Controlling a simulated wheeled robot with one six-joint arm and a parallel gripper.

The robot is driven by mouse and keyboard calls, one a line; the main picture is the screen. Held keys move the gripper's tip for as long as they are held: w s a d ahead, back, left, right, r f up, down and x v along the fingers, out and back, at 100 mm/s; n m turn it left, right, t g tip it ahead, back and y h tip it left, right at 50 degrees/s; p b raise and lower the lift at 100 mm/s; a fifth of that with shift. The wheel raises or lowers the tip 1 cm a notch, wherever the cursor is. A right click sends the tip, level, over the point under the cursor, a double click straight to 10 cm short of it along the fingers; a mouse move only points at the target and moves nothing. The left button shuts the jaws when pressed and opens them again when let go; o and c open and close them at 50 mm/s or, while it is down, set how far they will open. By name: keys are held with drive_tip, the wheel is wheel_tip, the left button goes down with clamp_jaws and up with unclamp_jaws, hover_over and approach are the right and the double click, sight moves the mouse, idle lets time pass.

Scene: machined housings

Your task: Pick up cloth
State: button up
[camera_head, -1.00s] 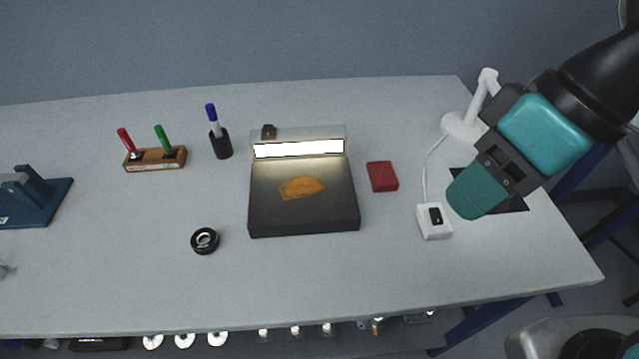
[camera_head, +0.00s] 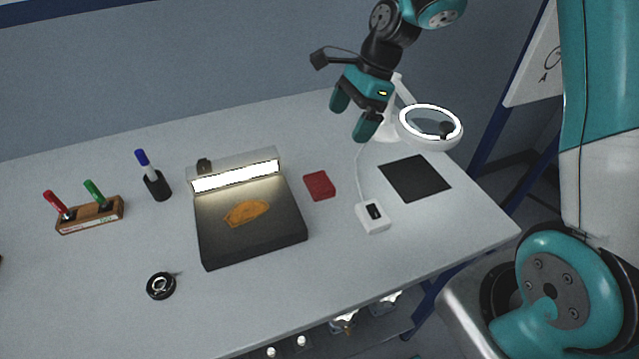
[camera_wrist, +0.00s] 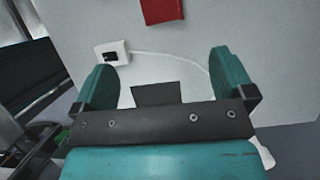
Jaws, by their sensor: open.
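A small red rectangular pad (camera_head: 319,185), which looks like a folded cloth, lies flat on the table right of the dark inspection stand. It also shows at the top edge of the wrist view (camera_wrist: 162,9), partly cut off. My gripper (camera_head: 354,112) is raised above the back right of the table, in front of the lamp arm and apart from the red pad. In the wrist view its two teal fingers (camera_wrist: 165,78) are spread with nothing between them.
The dark stand (camera_head: 262,246) has a lit bar and holds a flat orange piece (camera_head: 246,213). A white switch box (camera_head: 373,217) with a cord, a black mat (camera_head: 415,178) and a ring lamp (camera_head: 432,125) are at right. A pen cup (camera_head: 157,186) and marker block (camera_head: 90,215) stand left.

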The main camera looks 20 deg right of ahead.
drive_tip(key=p, duration=0.1)
hover_over(320, 183)
drive_tip(key=d, duration=0.2)
wheel_tip(320, 183, down, 10)
drive_tip(key=shift+f, duration=0.1)
drive_tip(key=shift+p+x, duration=0.7)
drive_tip(key=shift+x, duration=2.05)
drive_tip(key=shift+d, duration=0.2)
drive_tip(key=shift+c, duration=0.5)
drive_tip(key=c, duration=0.8)
wheel_tip(320, 183, up, 20)
drive_tip(key=shift+b, duration=0.7)
